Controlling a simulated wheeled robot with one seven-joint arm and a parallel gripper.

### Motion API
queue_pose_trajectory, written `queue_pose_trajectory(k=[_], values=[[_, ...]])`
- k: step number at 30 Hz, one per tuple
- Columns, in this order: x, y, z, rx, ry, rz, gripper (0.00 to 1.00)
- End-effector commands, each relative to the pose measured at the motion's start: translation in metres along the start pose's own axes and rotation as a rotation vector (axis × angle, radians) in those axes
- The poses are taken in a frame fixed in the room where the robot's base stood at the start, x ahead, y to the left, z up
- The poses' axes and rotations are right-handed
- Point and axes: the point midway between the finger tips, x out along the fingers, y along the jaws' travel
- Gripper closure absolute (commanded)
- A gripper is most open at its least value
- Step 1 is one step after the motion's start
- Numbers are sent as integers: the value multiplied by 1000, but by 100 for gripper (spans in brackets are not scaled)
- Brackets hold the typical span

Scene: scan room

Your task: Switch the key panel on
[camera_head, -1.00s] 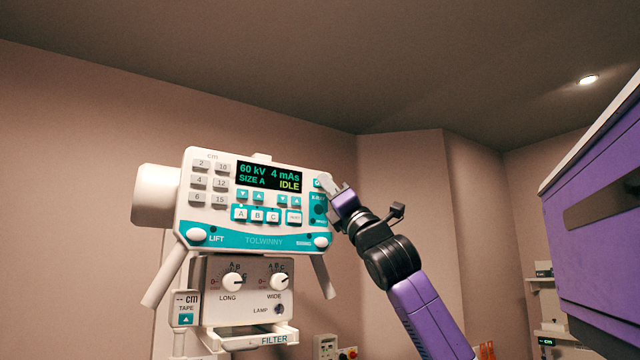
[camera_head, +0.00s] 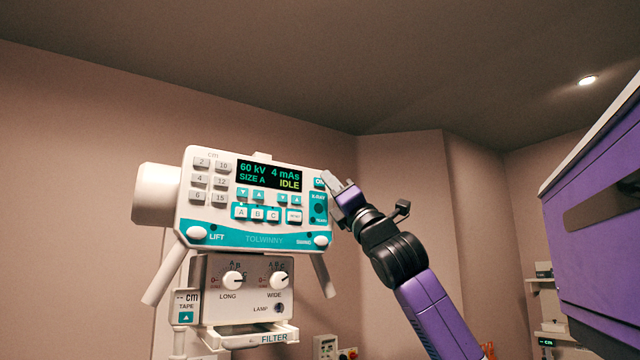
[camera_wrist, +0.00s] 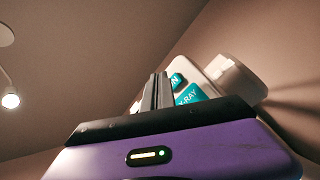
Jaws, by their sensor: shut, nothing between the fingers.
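The key panel (camera_head: 262,240) is a white and teal console marked TOLWINNY, on the machine head left of my gripper. Its lit display (camera_head: 269,176) reads 60 kV, 4 mAs, SIZE A and IDLE. A teal ON key (camera_head: 319,183) is at its upper right corner, with the X-RAY key area (camera_head: 318,207) below it. My gripper (camera_head: 328,181) is shut and empty beside that corner; I cannot tell whether it touches. In the wrist view the shut fingers (camera_wrist: 156,92) stand in front of the panel's edge, partly hiding the ON key (camera_wrist: 176,80).
Below the panel is a white collimator box (camera_head: 255,296) with LONG and WIDE knobs. Handles (camera_head: 324,275) stick out below the panel. A purple cabinet (camera_head: 600,220) stands at the right.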

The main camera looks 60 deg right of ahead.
Motion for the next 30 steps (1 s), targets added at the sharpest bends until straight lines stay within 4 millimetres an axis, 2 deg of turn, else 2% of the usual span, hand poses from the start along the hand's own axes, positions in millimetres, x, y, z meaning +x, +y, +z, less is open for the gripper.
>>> queue_pose_trajectory(k=[18, 30], values=[[-32, 23, 23, -2, -1, 0, 100], [-35, 25, 26, 0, 0, 0, 100]])
